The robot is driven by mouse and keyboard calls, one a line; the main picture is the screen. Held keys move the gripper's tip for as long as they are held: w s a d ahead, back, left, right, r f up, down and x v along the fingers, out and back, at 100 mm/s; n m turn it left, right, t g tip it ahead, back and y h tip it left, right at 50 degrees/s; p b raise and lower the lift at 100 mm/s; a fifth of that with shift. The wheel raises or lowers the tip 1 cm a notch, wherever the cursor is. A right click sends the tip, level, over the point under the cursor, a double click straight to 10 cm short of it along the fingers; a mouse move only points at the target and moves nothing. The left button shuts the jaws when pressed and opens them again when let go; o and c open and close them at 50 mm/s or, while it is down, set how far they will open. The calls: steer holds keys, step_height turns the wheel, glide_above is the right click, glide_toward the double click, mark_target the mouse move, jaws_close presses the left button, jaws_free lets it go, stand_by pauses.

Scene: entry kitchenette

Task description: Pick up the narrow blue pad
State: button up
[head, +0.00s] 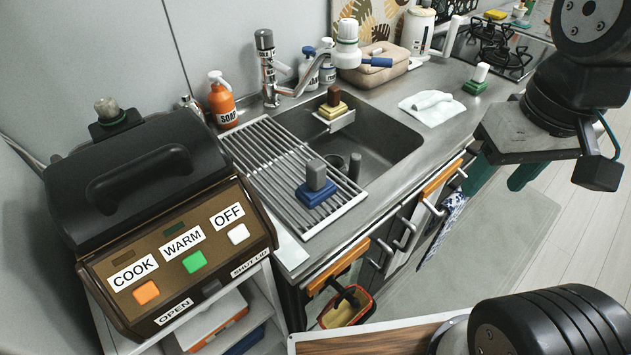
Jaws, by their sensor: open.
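A blue pad (317,193) with an upright grey block handle lies on the slatted drying rack (268,165), near the front of the sink. It is the only blue pad I can make out on the counter. My gripper (525,168) is at the right, beyond the counter's front edge and well away from the pad. It looks empty, with a green finger showing below its dark plate. Part of it is hidden by my own arm.
The sink basin (375,145) holds a yellow sponge (333,109) on a small ledge. A faucet (268,68) and orange soap bottle (221,100) stand behind. A white-handled green pad (475,86) lies right. A large cooker (165,225) stands left. Open floor lies right.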

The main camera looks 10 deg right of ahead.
steer(key=shift+o, duration=0.5)
steer(key=n+g, duration=0.2)
steer(key=n, duration=0.5)
glide_above(316, 163)
steer(key=f, duration=0.6)
steer(key=s+f, duration=0.1)
steer(key=f, duration=0.2)
steer(key=shift+d, duration=0.1)
steer(key=shift+w+f+t, duration=0.15)
steer(key=shift+w+t, duration=0.1)
steer(key=shift+t, duration=0.05)
steer(key=f, duration=0.7)
steer(key=shift+w+f, duration=0.15)
steer(key=shift+w, duration=0.05)
steer(key=c, duration=1.2)
